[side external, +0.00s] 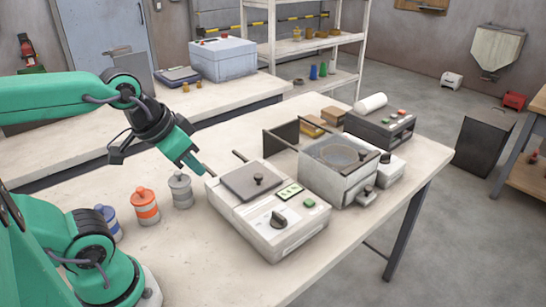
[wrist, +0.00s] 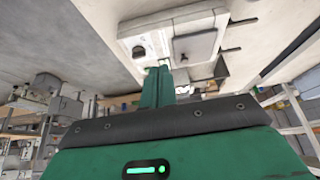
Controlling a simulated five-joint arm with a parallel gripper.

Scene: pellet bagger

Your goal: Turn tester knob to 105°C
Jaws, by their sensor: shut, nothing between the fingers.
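The tester, a pale grey box (side external: 262,240), stands on the bench with a dark lid plate on top. Its black knob (side external: 278,219) is on the front part of the box, beside a small green display (side external: 289,191) and a green button (side external: 309,203). The knob's setting and the display's digits are too small to read. My gripper (side external: 199,170) is shut and empty, above the bench at the tester's left rear corner, apart from the knob. In the wrist view, the shut fingers (wrist: 158,72) reach toward the tester (wrist: 190,22); its knob (wrist: 139,50) shows to their left.
Grey (side external: 181,190), orange (side external: 145,205) and blue (side external: 106,223) jars stand left of the tester. A glass-topped box (side external: 345,190) and a dark device (side external: 380,128) stand to its right. The bench in front of the jars is clear.

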